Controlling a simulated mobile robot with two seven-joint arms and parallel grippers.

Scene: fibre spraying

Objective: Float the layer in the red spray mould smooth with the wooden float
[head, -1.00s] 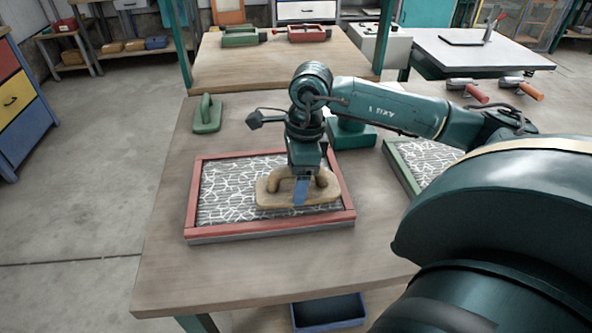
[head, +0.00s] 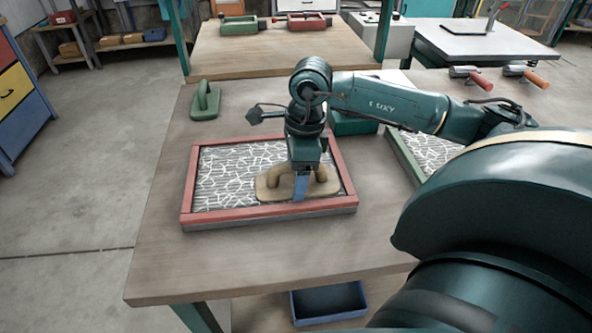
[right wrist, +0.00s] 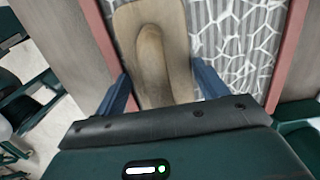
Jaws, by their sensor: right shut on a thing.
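The red spray mould (head: 272,215) lies on the workbench. Its layer (head: 222,175) is a grey bed with a web of white strands. The wooden float (head: 268,189) lies flat over the layer in the front right part of the mould, close to the front rail. My right gripper (head: 301,186) comes down from above and is shut on the float's handle. In the right wrist view the float (right wrist: 152,50) lies between the blue fingers, with a red side rail to each side. The layer under the float is hidden. My left gripper is not in view.
A green hand tool (head: 206,101) stands on the bench (head: 165,225) behind the mould's left corner. A green-framed mould (head: 408,160) with a similar layer lies to the right, partly behind my arm. A blue bin (head: 328,303) sits below the front edge. The bench left of the mould is clear.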

